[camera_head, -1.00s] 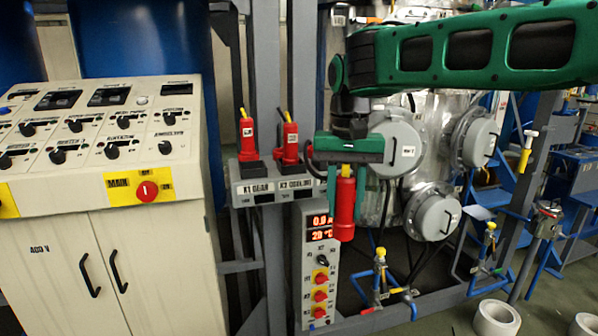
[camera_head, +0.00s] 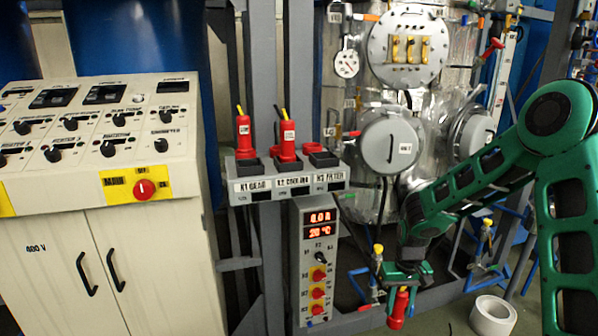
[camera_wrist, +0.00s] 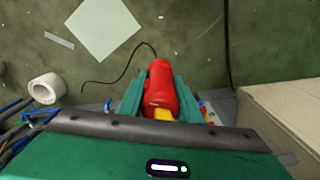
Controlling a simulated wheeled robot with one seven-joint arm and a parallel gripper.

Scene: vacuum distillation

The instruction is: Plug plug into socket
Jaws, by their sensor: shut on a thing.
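My gripper (camera_head: 401,286) is shut on a red plug (camera_head: 398,309), low at the right of the socket strip and well apart from it. The plug hangs below the jaws in the head view. In the wrist view the plug (camera_wrist: 161,85) sits between the two green fingers, with a yellow part (camera_wrist: 163,114) near the palm. The grey socket strip (camera_head: 285,184) is labelled K1 Gear, K2 Cooling and K3 Filter. Red plugs with yellow tops stand in K1 (camera_head: 243,138) and K2 (camera_head: 287,140). The K3 socket (camera_head: 323,158) holds no plug.
A display panel with red knobs (camera_head: 319,265) hangs below the strip. Grey round flanges (camera_head: 389,145) and blue pipes with yellow-handled valves (camera_head: 377,262) are close by. A control cabinet (camera_head: 90,200) stands left. A white roll (camera_head: 493,315) lies on the floor.

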